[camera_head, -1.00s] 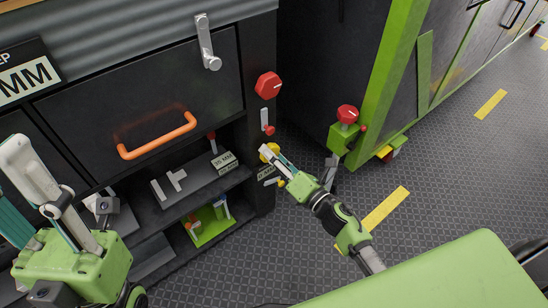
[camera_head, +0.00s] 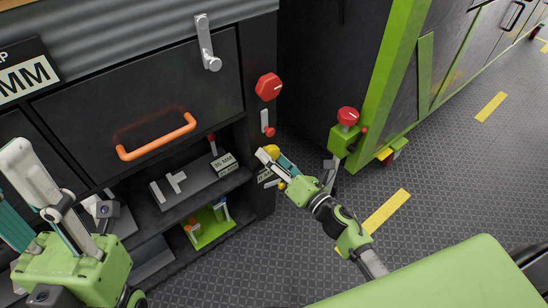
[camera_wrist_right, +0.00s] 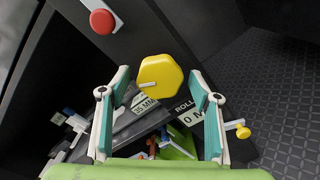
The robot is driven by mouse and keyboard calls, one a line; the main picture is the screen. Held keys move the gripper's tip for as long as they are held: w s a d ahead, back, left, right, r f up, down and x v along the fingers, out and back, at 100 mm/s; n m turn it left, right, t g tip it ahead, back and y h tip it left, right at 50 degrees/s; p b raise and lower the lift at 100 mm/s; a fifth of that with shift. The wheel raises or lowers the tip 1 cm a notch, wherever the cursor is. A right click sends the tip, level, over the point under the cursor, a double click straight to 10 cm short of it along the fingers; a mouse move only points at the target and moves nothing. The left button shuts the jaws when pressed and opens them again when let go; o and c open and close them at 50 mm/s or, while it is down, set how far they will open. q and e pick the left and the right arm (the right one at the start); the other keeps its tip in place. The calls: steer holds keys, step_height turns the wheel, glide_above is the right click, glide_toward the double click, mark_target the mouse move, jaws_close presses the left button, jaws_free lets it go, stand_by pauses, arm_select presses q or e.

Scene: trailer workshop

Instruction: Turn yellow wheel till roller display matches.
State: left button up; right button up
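The yellow wheel (camera_head: 272,151) is on the front right post of the dark cabinet, below a small red knob. In the right wrist view the yellow wheel (camera_wrist_right: 160,80) is a faceted knob with a pale pointer mark. My right gripper (camera_head: 272,166) is open at the wheel; in the wrist view its fingers stand on either side of it, with gaps showing. The roller display (camera_wrist_right: 194,117) below the wheel shows "0 M", the rest hidden by a finger. My left gripper (camera_head: 22,185) is at the far left, fingers apart, one cut by the frame edge.
A red knob (camera_head: 268,87) is higher on the post. A green tray (camera_head: 212,232) is below. A green machine with a red knob (camera_head: 347,116) stands right. Patterned floor (camera_head: 320,260) lies between.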

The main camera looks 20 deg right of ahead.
steer(key=v, duration=1.2)
steer(key=shift+r, duration=0.1)
stand_by(0.4)
